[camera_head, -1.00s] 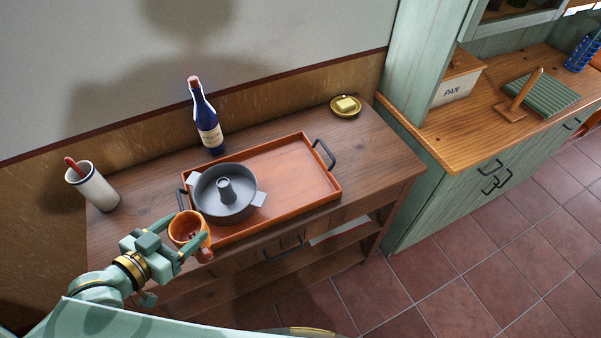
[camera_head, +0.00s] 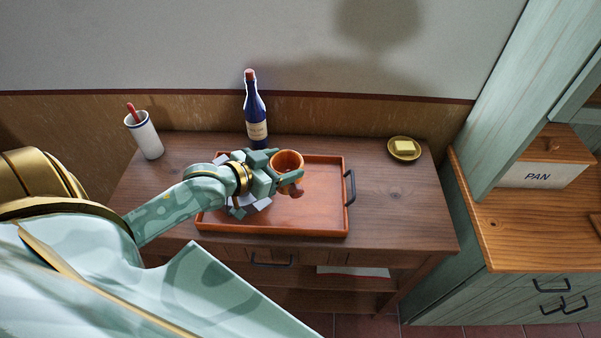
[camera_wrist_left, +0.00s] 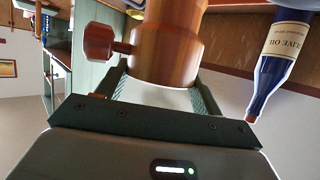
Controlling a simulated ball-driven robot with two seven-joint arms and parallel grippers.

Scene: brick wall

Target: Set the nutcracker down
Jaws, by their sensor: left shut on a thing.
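The nutcracker is a round orange-brown wooden cup (camera_head: 287,158) with a side screw knob, which shows plainly in the left wrist view (camera_wrist_left: 165,45). My left gripper (camera_head: 286,166) is shut on its body, one finger on each side. In the head view the nutcracker appears over the back middle of the orange wooden tray (camera_head: 325,215). I cannot tell whether its base touches anything, as the fingers partly hide it. My right gripper is not in view.
My left arm hides most of the grey ring pan (camera_head: 263,204) on the tray's left. A blue bottle (camera_head: 256,115) stands behind the tray. A utensil crock (camera_head: 147,138) stands at the left, a butter dish (camera_head: 404,155) at the back right. Bare sideboard (camera_head: 410,215) lies right of the tray.

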